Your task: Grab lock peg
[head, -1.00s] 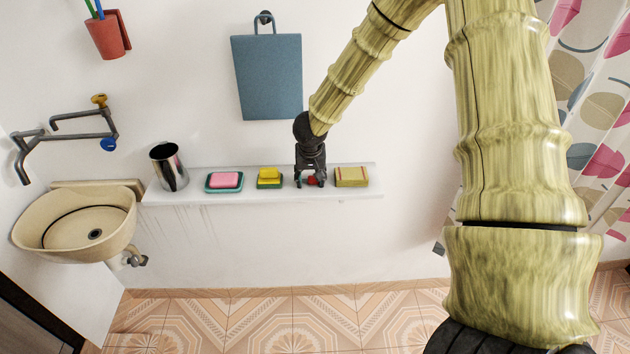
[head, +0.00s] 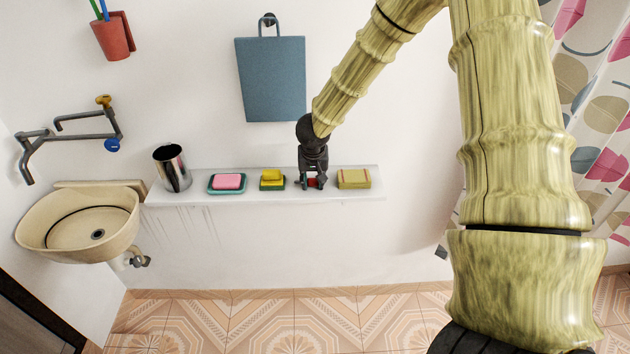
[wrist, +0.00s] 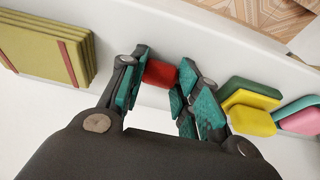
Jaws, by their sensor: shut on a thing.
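A small red block (wrist: 160,73), the only thing at my fingers that could be the lock peg, is on the white shelf (head: 215,197). In the head view the red block (head: 312,183) shows only as a patch between my fingers. My gripper (head: 312,186) points down at the shelf and is shut on the red block. In the wrist view my gripper (wrist: 160,82) has its teal finger pads on both sides of the block. The lower part of the block is hidden by the gripper.
A yellow sponge on a green holder (head: 271,180), pink soap (head: 228,182) and a metal cup (head: 172,168) stand to the left. A blue board (head: 271,79) hangs above. A basin (head: 80,225) is far left.

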